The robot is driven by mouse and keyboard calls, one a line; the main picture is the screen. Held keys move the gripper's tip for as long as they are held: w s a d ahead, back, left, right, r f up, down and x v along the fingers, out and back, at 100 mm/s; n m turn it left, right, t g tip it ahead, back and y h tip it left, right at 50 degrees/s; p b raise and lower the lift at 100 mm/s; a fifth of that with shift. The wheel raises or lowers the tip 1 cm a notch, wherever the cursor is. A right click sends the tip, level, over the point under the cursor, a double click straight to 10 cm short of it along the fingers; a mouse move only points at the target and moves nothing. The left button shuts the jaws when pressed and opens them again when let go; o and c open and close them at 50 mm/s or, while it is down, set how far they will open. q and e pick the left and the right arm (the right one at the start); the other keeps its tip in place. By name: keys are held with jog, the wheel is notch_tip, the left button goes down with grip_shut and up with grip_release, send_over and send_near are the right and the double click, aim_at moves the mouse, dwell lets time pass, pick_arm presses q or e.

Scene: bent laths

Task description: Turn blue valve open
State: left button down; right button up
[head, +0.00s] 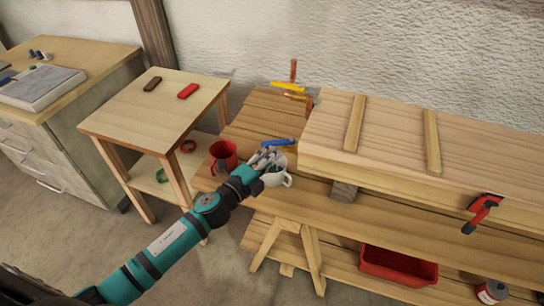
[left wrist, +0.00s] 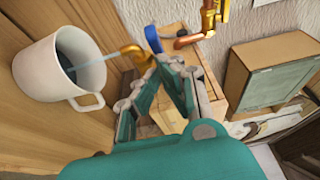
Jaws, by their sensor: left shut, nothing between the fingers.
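The blue valve handle (head: 278,142) is a short bar on the bench, just beyond my left gripper (head: 267,156). In the left wrist view the blue handle (left wrist: 153,40) sits on a brass tap, whose spout (left wrist: 131,52) points left. My left gripper (left wrist: 168,64) is shut and empty, its fingertips close to the handle; I cannot tell whether they touch. A white mug (head: 274,179) stands below the gripper; it also shows in the left wrist view (left wrist: 42,72). A pale bluish streak runs from the spout into the mug. My right gripper is out of view.
A red mug (head: 223,153) stands left of the gripper. A yellow valve handle (head: 287,86) on copper piping rises behind. A side table (head: 160,110) stands left.

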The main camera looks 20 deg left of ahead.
aim_at(264, 147)
pick_arm(q)
jog(key=shift+w+a+m+g+h, duration=0.2)
jog(key=shift+m+g+h, duration=0.3)
jog(key=shift+m+h, duration=0.4)
jog(key=shift+w+a+m+g+h+b, duration=0.4)
jog(key=shift+w+a+h+b, duration=0.3)
jog(key=shift+w+a, duration=0.45)
jog(key=shift+a, duration=0.1)
jog(key=shift+f, duration=0.1)
